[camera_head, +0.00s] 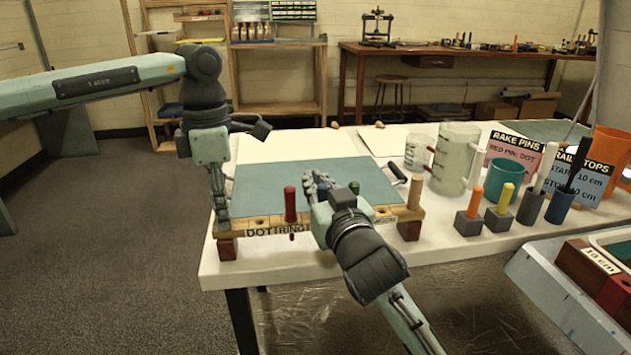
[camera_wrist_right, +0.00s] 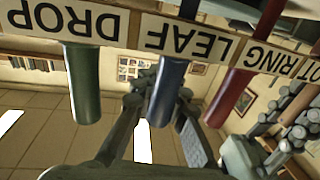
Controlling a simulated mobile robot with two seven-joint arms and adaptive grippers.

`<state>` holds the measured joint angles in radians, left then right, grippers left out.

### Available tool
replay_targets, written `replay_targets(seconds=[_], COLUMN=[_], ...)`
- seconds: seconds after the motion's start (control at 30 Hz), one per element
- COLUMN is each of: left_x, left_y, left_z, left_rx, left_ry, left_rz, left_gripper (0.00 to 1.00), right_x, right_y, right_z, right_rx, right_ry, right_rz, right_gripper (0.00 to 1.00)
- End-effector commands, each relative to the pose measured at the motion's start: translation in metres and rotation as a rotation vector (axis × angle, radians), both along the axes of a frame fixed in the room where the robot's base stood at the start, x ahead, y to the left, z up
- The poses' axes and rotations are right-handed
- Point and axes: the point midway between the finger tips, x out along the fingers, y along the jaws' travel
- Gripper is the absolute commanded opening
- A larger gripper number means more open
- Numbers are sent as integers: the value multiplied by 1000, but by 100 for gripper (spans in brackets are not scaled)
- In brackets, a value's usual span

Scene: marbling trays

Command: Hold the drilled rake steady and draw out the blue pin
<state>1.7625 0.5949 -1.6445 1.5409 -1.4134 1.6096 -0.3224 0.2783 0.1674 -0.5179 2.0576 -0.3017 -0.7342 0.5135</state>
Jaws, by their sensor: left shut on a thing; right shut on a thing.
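The drilled rake (camera_head: 262,222) is a wooden bar with pin labels, resting on blocks at the table's front edge. My left gripper (camera_head: 222,218) points down and is shut on the rake's left end. My right gripper (camera_head: 318,188) reaches over the bar from the front. In the right wrist view it is shut on the blue pin (camera_wrist_right: 168,85), by the LEAF label. The blue pin's shank is still at the bar there; how deep it sits I cannot tell. The red pin (camera_head: 291,205) and green pin (camera_wrist_right: 83,85) stand on either side. My right gripper hides most of the blue pin in the head view.
Orange (camera_head: 475,202) and yellow (camera_head: 506,198) sticks stand in grey blocks on the right. Clear jugs (camera_head: 455,158), a teal cup (camera_head: 503,176) and sign cards stand behind. A blue-green sheet (camera_head: 270,185) lies behind the rake. A tray with red-brown blocks is at the lower right.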

Motion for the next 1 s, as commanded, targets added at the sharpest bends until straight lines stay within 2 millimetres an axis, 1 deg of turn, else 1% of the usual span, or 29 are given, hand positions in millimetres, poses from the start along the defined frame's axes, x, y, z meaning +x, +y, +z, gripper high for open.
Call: replay_targets(seconds=[0.43,0.8,1.0], left_x=[0,0,0], left_y=[0,0,0], left_z=[0,0,0], left_rx=[0,0,0], left_ry=[-1,0,0], left_rz=[0,0,0], left_gripper=[0,0,0], right_x=[0,0,0], right_y=[0,0,0], right_z=[0,8,8], right_rx=[0,0,-1], right_ry=[0,-2,-1], right_rz=[0,-1,-1], right_gripper=[0,0,0])
